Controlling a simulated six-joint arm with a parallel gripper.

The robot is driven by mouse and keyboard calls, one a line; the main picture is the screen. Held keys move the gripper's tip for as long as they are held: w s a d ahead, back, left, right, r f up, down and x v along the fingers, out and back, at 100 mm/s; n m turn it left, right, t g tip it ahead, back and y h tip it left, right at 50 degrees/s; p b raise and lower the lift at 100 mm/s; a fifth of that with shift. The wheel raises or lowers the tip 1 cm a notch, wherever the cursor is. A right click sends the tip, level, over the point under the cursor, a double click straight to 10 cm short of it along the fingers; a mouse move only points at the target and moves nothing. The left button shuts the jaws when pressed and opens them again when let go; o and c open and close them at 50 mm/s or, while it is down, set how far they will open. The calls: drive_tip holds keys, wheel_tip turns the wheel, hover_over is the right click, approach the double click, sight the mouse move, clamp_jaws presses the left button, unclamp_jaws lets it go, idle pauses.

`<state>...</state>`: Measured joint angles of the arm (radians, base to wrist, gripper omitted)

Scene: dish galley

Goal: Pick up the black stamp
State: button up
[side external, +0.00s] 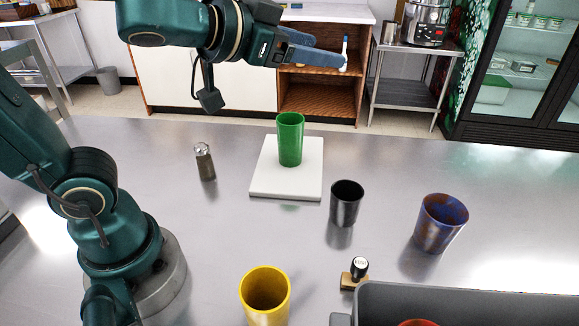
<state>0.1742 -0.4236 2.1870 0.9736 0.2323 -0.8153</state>
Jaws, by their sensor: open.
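The black stamp (359,268) stands on the steel table near the front, right of the yellow cup and close to the left end of the grey bin. It has a round black top with a pale label and a tan, wood-coloured part at its base. My gripper (328,53) is high above the back of the table, pointing right, far from the stamp. Its blue-grey jaws are open, with nothing seen between them.
A grey bin (450,296) at front right holds a red item. A yellow cup (264,296), black cup (345,204) and blue-brown cup (438,224) stand around the stamp. A green cup (290,140) stands on a white board (262,182); a shaker (204,162) is left of it.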

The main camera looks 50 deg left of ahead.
drive_tip(key=d+f+m+g+h, duration=0.1)
drive_tip(key=d+f+m+h, duration=0.1)
drive_tip(key=d+m+h, duration=0.6)
drive_tip(key=m+g+h, duration=0.1)
drive_tip(key=g+h, duration=0.2)
drive_tip(key=g, duration=0.4)
hover_over(375, 278)
drive_tip(key=s+a, duration=0.3)
drive_tip(key=s, duration=0.1)
drive_tip(key=f, duration=2.3)
drive_tip(key=shift+s, duration=0.2)
drive_tip(key=shift+w+d+f, duration=0.2)
drive_tip(key=shift+d+f, duration=0.1)
drive_tip(key=shift+d, duration=0.05)
drive_tip(key=shift+x, duration=2.1)
drive_tip(key=shift+w, duration=0.1)
clamp_jaws()
